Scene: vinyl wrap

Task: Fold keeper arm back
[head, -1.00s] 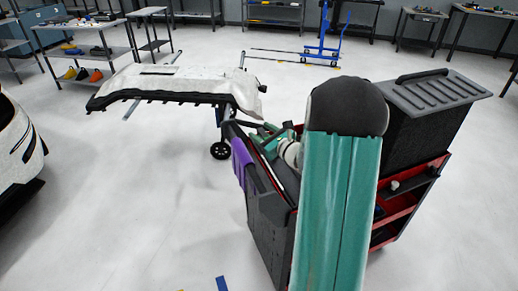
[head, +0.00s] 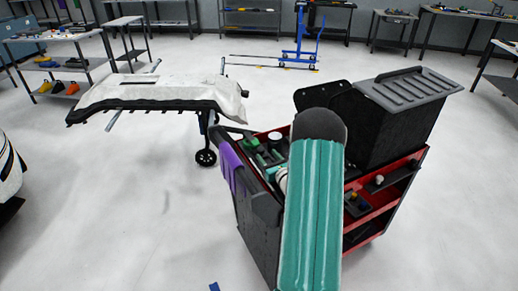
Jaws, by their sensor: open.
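A tool cart (head: 262,228) with dark sides and red trays stands in front of me. A dark bar (head: 236,131) shows at the cart's far left corner; I cannot tell whether it is the keeper arm. My own teal arm link covers the middle of the cart. My gripper is not seen; it may be hidden behind that link. A white rounded part (head: 282,180) peeks out at the link's left edge, and I cannot tell what it belongs to.
A purple cloth (head: 230,168) hangs on the cart's left side. A black ridged-lid box (head: 395,120) stands on its right part. A wheeled stand with a white bumper (head: 160,92) is behind left. A white car (head: 8,170) is at the left edge. Floor between is clear.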

